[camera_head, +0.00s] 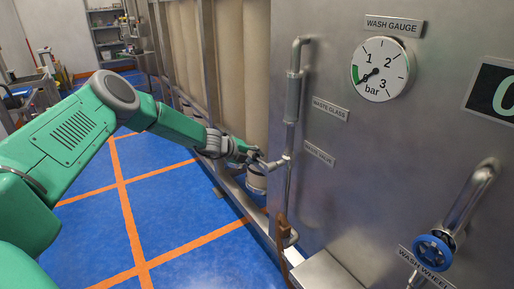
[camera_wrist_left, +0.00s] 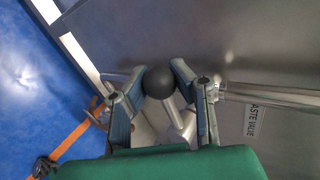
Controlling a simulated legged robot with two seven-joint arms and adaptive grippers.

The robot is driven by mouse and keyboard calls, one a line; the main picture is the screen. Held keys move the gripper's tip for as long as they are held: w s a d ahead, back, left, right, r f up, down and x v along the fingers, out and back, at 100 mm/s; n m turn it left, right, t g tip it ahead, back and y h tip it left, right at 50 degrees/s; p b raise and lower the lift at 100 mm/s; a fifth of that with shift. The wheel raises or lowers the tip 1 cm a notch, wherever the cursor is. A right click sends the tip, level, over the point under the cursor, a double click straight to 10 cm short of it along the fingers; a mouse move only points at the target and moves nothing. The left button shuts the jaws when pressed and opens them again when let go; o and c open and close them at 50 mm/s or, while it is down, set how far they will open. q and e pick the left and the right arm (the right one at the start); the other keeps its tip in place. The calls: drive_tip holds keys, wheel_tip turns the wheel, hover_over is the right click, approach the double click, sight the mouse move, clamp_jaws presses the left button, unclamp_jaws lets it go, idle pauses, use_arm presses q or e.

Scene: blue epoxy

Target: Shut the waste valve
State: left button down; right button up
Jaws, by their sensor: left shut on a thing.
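The waste valve's pipe (camera_head: 289,180) runs down the steel panel at the centre of the head view. My left gripper (camera_head: 256,160) is at the valve, left of the pipe. In the left wrist view, a black ball knob (camera_wrist_left: 158,83) sits between the two fingers of my left gripper (camera_wrist_left: 156,72), which is shut on it. A pale metal rod shows below the knob. In the head view the knob is mostly hidden by the fingers. A waste valve label (camera_wrist_left: 258,122) is beside the pipe. My right gripper is not in view.
The wash gauge (camera_head: 384,69) reads near zero. A waste glass label (camera_head: 330,108) is below left of it. A blue wash wheel (camera_head: 433,250) sticks out at lower right. Steel rails run left of the panel. The blue floor (camera_head: 180,217) with orange lines is open.

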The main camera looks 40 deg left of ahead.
use_arm(q)
drive_tip(key=shift+a+f, duration=0.1)
drive_tip(key=shift+f, duration=0.1)
drive_tip(key=shift+s, duration=0.1)
drive_tip(key=c, duration=1.3)
unclamp_jaws()
drive_tip(key=shift+f, duration=0.1)
drive_tip(key=shift+o, duration=0.2)
drive_tip(key=shift+a, duration=0.1)
drive_tip(key=shift+s+a+r, duration=0.1)
drive_tip(key=shift+a+r, duration=0.05)
drive_tip(key=shift+r, duration=0.1)
drive_tip(key=v, duration=1.1)
drive_tip(key=shift+s+a, duration=0.15)
drive_tip(key=shift+a, duration=0.05)
